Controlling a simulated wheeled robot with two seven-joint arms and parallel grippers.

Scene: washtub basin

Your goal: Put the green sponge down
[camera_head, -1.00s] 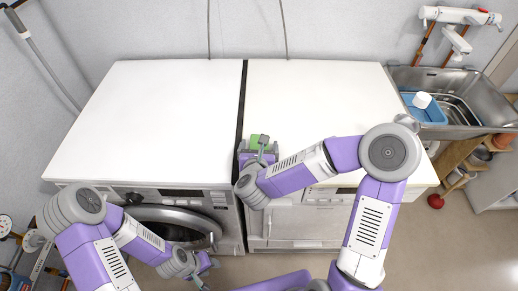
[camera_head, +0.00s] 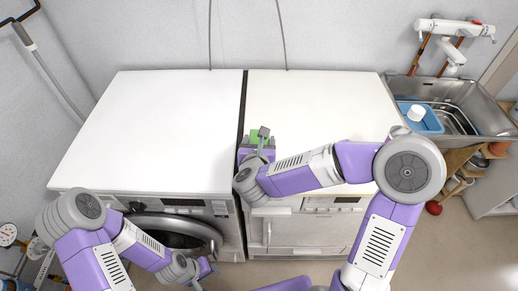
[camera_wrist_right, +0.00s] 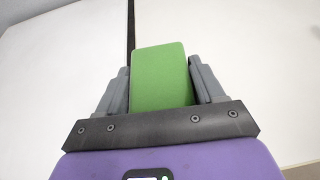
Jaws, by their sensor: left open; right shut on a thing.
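The green sponge (camera_wrist_right: 160,77) is between the two grey fingers of my right gripper (camera_wrist_right: 160,88) in the right wrist view, and the gripper is shut on it. In the head view the sponge (camera_head: 256,136) shows as a small green patch just beyond my right gripper (camera_head: 260,140), over the front left part of the right white machine top (camera_head: 310,105), close to the dark gap. I cannot tell whether the sponge touches the top. My left gripper (camera_head: 207,274) is low at the front of the left machine, empty and open.
The left white machine top (camera_head: 160,125) is clear. A dark gap (camera_head: 243,105) separates the two tops. A metal sink (camera_head: 470,95) at the right holds a blue basin (camera_head: 428,122) with a white object (camera_head: 416,113) in it. The wall stands behind the machines.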

